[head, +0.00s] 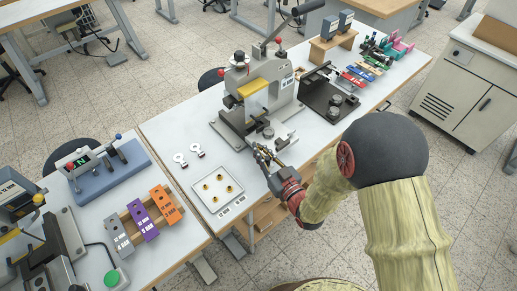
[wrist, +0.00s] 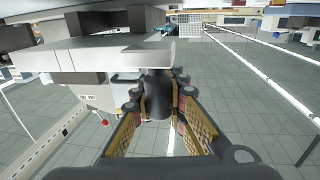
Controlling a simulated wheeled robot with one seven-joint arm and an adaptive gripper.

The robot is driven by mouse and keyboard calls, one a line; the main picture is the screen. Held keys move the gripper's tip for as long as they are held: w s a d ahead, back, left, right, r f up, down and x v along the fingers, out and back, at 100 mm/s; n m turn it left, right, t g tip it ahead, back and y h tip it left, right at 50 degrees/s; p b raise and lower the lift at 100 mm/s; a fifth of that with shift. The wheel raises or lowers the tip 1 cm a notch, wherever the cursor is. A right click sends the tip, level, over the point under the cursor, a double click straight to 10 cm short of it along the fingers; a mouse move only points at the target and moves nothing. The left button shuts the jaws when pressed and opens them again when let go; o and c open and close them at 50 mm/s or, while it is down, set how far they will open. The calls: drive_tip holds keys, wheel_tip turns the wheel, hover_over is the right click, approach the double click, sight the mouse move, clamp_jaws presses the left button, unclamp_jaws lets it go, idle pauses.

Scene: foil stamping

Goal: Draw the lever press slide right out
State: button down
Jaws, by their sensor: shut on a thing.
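The lever press (head: 262,88) is a grey machine with a yellow bar and a red-knobbed lever, standing at the middle of the white table. Its slide (head: 285,139) is at the low front; how far out it sits is unclear. My gripper (head: 263,156) is at the table's front edge, just in front of the press. In the wrist view my gripper (wrist: 158,98) has its fingers on both sides of a dark round knob (wrist: 157,84), shut on it. The knob hangs below a grey plate (wrist: 95,57). The head view largely hides this grip.
A white tray (head: 238,204) with several brass pieces lies left of my gripper. A black fixture (head: 318,98) stands to the right. Two small light clips (head: 188,154) lie behind the tray. Open floor lies in front of the table.

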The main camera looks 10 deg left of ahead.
drive_tip(key=c, duration=2.1)
unclamp_jaws()
drive_tip(key=shift+s+d, duration=0.1)
drive_tip(key=shift+d, duration=0.2)
drive_tip(key=o, duration=0.3)
drive_tip(key=shift+a, duration=0.1)
drive_tip(key=v, duration=1.2)
drive_tip(key=shift+a, duration=0.1)
